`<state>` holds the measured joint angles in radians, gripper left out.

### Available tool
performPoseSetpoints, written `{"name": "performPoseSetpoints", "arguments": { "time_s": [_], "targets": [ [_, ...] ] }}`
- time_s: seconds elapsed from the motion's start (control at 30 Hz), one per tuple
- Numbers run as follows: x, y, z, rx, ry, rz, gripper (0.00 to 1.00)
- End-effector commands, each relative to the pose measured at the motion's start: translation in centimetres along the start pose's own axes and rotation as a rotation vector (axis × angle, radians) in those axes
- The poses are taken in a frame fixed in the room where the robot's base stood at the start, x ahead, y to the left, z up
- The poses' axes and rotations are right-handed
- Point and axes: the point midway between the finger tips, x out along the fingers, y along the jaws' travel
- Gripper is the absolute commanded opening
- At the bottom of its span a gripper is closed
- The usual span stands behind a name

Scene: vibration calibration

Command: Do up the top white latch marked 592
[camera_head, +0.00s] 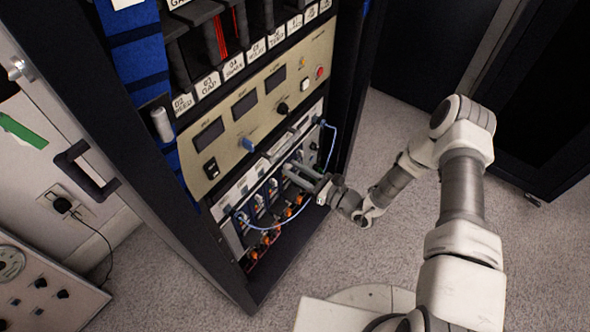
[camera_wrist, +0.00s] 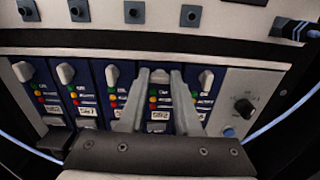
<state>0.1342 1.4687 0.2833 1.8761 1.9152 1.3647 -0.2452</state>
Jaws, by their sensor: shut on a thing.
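The module marked 592 (camera_wrist: 158,115) is a dark blue panel with coloured lights, in the row of modules across the wrist view. Its top white latch (camera_wrist: 159,76) shows between my fingertips. My gripper (camera_wrist: 159,82) has one finger on each side of this latch and is shut on it. The fingers hide its sides, so I cannot tell whether it is done up. In the head view my gripper (camera_head: 291,174) reaches into the rack at the module row, and the latch cannot be made out there.
Neighbouring modules carry similar white latches, one close left (camera_wrist: 112,75) and one close right (camera_wrist: 206,80). A blue cable (camera_wrist: 285,117) loops at the right. The grey panel with a black knob (camera_wrist: 243,108) is beside the row. Carpet (camera_head: 400,130) is clear right of the rack.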

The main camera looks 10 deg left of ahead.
Motion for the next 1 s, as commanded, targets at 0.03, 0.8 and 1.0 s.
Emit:
{"name": "performPoseSetpoints", "arguments": {
  "time_s": [0.03, 0.8, 1.0],
  "targets": [
    [-0.07, -0.03, -0.03, 0.016, 0.0, -0.002, 0.0],
    [-0.12, -0.29, -0.17, 0.654, 0.001, -0.004, 0.0],
    [-0.11, -0.32, -0.23, 0.843, 0.001, -0.003, 0.0]
  ]
}}
